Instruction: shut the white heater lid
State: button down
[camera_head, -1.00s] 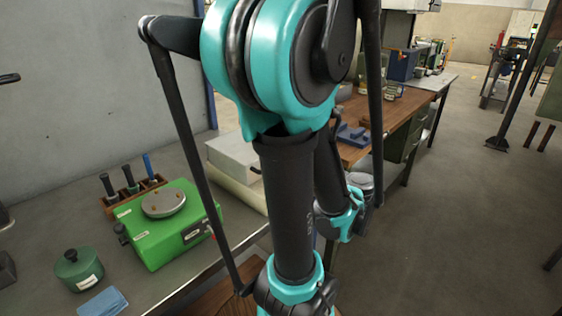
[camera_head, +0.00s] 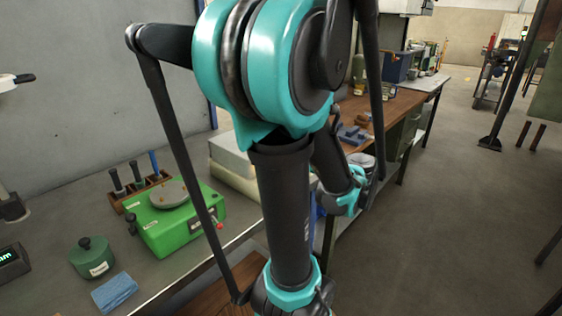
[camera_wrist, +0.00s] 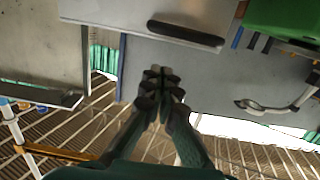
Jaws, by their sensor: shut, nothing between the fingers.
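A pale white box (camera_head: 232,158) stands on the bench to the right of the green device, partly hidden by my arm; I take it to be the heater. Whether its lid is up or down cannot be told in the head view. In the wrist view, a pale panel with a black handle (camera_wrist: 185,33) lies ahead of my gripper (camera_wrist: 159,73), probably the lid. My gripper is shut and empty, and appears apart from this panel. The gripper is not clearly visible in the head view, where my arm hides much of the middle.
A green device (camera_head: 172,222) with a round plate, a green lidded pot (camera_head: 93,258) and a blue cloth (camera_head: 115,291) are on the bench. A second pale panel (camera_wrist: 40,55) is at the left in the wrist view. Open floor (camera_head: 450,220) lies at the right.

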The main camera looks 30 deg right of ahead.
jog(key=s+d+f, duration=0.3)
jog(key=s+f, duration=0.1)
jog(key=s, duration=0.3)
jog(key=shift+s+f, duration=0.25)
jog(key=shift+s, duration=0.15)
jog(key=shift+d, duration=0.1)
